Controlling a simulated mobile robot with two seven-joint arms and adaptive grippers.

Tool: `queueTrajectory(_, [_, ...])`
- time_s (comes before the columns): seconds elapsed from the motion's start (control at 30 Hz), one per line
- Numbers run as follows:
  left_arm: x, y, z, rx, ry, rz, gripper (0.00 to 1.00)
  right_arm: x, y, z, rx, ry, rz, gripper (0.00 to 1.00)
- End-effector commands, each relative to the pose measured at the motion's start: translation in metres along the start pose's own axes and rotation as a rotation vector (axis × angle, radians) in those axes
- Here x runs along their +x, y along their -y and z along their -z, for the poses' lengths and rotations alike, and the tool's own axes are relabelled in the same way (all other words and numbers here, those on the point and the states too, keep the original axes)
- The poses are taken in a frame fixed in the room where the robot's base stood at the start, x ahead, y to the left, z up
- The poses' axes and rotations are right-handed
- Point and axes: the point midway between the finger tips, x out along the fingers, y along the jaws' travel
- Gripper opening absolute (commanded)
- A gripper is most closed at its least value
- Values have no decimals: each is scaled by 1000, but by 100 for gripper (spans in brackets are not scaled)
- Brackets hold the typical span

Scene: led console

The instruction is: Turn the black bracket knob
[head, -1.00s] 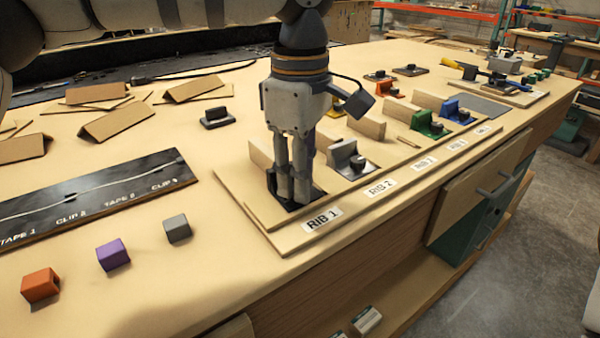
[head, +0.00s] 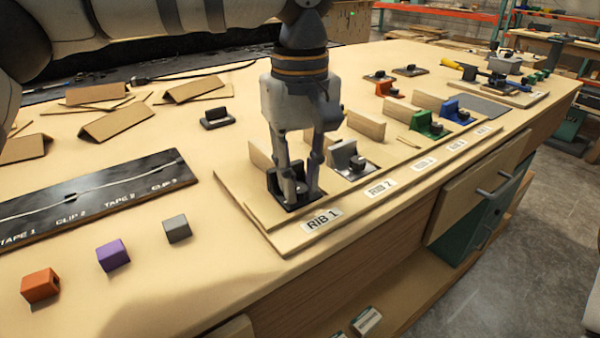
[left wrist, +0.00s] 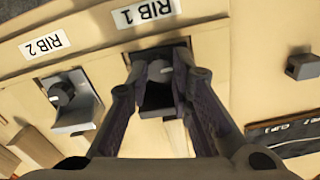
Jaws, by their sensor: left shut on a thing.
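The black bracket (head: 274,181) stands at the RIB 1 place on the wooden board. It also shows in the left wrist view (left wrist: 157,97), with its round dark knob (left wrist: 160,70) between my fingertips. My left gripper (head: 299,193) points down over the bracket and is shut on the knob, one finger on each side. The left wrist view also shows my left gripper (left wrist: 161,68) at the knob. In the head view the fingers partly hide the knob. My right gripper is in neither view.
A grey bracket (head: 345,160) with a knob stands close by at RIB 2. Green (head: 428,124) and blue (head: 452,110) brackets stand farther along. Upright wooden ribs (head: 366,125) stand behind them. The table in front of the gray block (head: 177,228) is clear.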

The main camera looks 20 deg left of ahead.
Motion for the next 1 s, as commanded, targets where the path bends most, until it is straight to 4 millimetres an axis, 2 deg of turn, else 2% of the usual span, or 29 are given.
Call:
queueTrajectory(0.03, [-6, 0, 1, 7, -9, -10, 0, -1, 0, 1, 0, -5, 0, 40])
queueTrajectory(0.67, [-5, 0, 1, 32, -8, -9, 0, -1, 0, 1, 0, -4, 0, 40])
queueTrajectory(0.7, [-5, 0, 1, 32, -8, -9, 29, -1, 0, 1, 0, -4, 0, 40])
queueTrajectory(0.77, [-4, 0, 1, 32, -7, -8, 41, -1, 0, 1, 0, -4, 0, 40])
queueTrajectory(1.0, [-2, 0, 0, 33, -3, -3, 41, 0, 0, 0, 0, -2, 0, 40])
